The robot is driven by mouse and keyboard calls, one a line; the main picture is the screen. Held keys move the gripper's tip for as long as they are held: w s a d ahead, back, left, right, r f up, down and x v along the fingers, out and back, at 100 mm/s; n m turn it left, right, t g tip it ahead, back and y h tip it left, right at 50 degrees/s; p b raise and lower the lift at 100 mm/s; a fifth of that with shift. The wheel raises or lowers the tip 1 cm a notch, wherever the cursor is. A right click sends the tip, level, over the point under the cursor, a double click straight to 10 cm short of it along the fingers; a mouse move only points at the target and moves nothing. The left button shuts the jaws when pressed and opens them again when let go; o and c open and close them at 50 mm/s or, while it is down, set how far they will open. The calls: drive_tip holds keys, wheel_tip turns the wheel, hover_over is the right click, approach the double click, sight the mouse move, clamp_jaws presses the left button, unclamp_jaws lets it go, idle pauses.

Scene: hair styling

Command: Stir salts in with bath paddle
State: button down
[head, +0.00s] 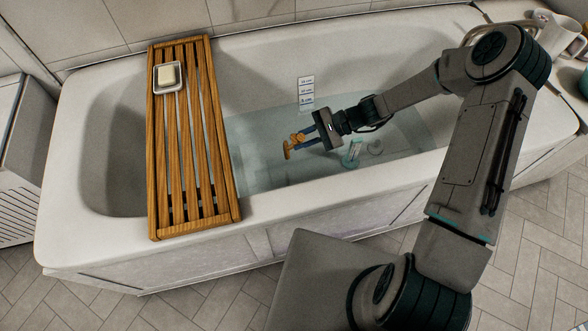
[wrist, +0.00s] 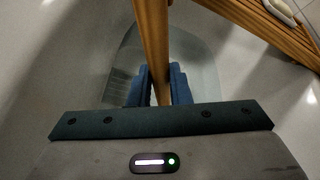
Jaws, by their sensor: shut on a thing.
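My gripper (head: 307,139) is over the bathtub water (head: 262,160) and is shut on the wooden bath paddle (head: 291,148). In the wrist view the paddle's brown shaft (wrist: 153,45) runs up between the two blue fingers of my gripper (wrist: 160,85) and out of the top edge. In the head view a short orange-brown end of the paddle shows just left of the fingers. The rest of the paddle is hidden, and I cannot tell whether it touches the water. No salts can be made out in the water.
A slatted wooden rack (head: 157,130) lies across the tub left of my gripper, with a soap dish (head: 168,77) on it. A marked scale (head: 306,92) is on the far inner wall. A small teal-and-white object (head: 352,153) shows in the water.

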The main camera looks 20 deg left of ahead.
wheel_tip(320, 180, up, 33)
drive_tip(key=p, duration=2.3)
drive_tip(key=shift+r, duration=0.15)
